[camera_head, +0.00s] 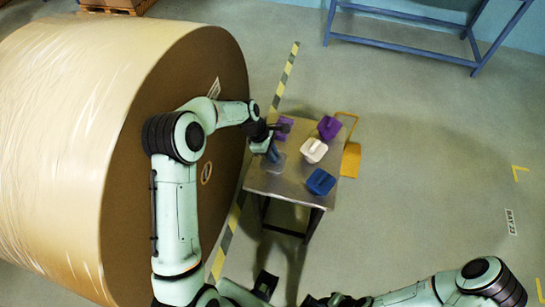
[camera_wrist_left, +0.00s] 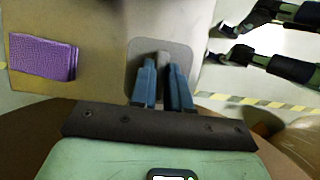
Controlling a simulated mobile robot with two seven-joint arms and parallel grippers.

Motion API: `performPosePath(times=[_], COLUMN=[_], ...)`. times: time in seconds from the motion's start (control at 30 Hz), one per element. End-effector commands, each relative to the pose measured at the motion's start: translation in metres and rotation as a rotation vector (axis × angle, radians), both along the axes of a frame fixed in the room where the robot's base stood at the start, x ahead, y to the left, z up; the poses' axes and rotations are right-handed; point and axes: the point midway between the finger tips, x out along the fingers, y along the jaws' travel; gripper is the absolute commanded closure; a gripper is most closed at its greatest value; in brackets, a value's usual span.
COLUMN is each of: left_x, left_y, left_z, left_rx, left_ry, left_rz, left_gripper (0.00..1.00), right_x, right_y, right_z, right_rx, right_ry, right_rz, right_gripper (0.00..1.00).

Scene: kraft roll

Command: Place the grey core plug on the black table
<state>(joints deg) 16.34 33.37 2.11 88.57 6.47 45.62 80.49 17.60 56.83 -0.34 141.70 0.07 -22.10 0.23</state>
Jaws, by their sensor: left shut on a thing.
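The grey core plug (camera_wrist_left: 178,52) has a rounded square plate and an upright grip. In the left wrist view, my left gripper (camera_wrist_left: 162,84) is shut on that grip with its blue fingers. In the head view, my left gripper (camera_head: 272,152) is over the left side of a metal-topped table (camera_head: 295,187), with the plug (camera_head: 279,161) partly hidden under it. I cannot tell whether the plug touches the top. The table top looks grey-brown; I see no black table. Dark parts of my right arm show in both views; its finger opening is unclear.
A purple plug (camera_head: 328,127), a white plug (camera_head: 314,150) and a blue plug (camera_head: 320,181) stand on the table. Another purple piece (camera_head: 284,124) lies near its far left corner. The large kraft roll (camera_head: 110,150) is left.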

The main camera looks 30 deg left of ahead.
Motion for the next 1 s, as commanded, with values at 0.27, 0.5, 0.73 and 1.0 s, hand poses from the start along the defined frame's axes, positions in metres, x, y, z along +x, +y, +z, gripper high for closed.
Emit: performPosePath(times=[0.27,0.5,0.73,1.0], left_x=[0.000,0.000,0.000,-0.001], left_y=[0.000,0.000,0.001,0.012], left_z=[-0.018,-0.018,-0.017,0.011], left_rx=[0.000,0.001,0.001,0.002], left_ry=[-0.002,0.000,0.000,-0.005], left_rz=[0.001,0.001,0.001,0.002], left_gripper=[1.00,0.58,0.58,0.58], right_x=[0.000,0.000,0.000,0.000], right_y=[0.000,0.000,0.000,0.000], right_z=[-0.001,-0.001,-0.001,0.001], right_rx=[0.000,0.000,0.000,0.000], right_ry=[0.000,0.000,0.000,0.000], right_rz=[0.000,0.000,0.000,0.000], right_gripper=[0.57,0.57,0.57,0.57])
